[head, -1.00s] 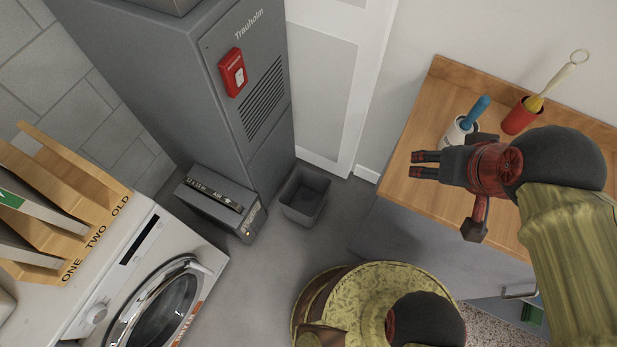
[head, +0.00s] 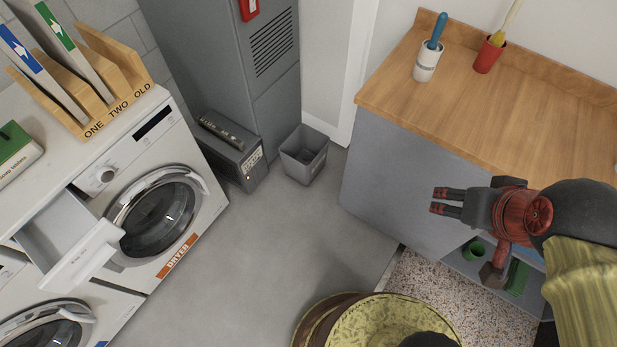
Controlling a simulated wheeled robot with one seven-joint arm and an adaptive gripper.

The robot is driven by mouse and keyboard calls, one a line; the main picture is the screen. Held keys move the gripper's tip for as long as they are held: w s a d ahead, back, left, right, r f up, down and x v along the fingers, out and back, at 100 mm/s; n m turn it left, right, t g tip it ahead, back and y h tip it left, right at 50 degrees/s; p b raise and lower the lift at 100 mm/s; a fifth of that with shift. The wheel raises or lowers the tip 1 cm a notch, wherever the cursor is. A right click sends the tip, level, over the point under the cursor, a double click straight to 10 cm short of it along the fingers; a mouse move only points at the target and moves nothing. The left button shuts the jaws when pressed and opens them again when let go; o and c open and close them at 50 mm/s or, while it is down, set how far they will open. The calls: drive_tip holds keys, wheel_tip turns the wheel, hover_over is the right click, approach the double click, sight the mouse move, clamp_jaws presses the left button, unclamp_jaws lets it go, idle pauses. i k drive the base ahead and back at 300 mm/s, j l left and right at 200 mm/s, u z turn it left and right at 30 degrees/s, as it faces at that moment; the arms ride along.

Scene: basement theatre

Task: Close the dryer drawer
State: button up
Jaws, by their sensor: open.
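The dryer (head: 150,200) is a white front-loading machine at the left of the head view, with an orange "DRYER" label below its round door. Its drawer (head: 85,255) is pulled out at the upper left of the front, with a white front panel and a grey tray behind it. My gripper (head: 445,201) is at the right, in front of the wooden-topped cabinet, with its dark fingers pointing left. It is open and empty, far from the drawer.
A wooden-topped cabinet (head: 480,95) stands at the right. A grey bin (head: 305,155) and a grey box (head: 232,150) stand on the floor at the back. A second machine (head: 45,330) is at the lower left. The floor (head: 250,240) between is clear.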

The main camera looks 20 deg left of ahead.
sight(67, 240)
drive_tip(key=l+u, duration=0.1)
drive_tip(key=u, duration=2.75)
drive_tip(key=i+l+u, duration=0.2)
drive_tip(key=i+l, duration=0.65)
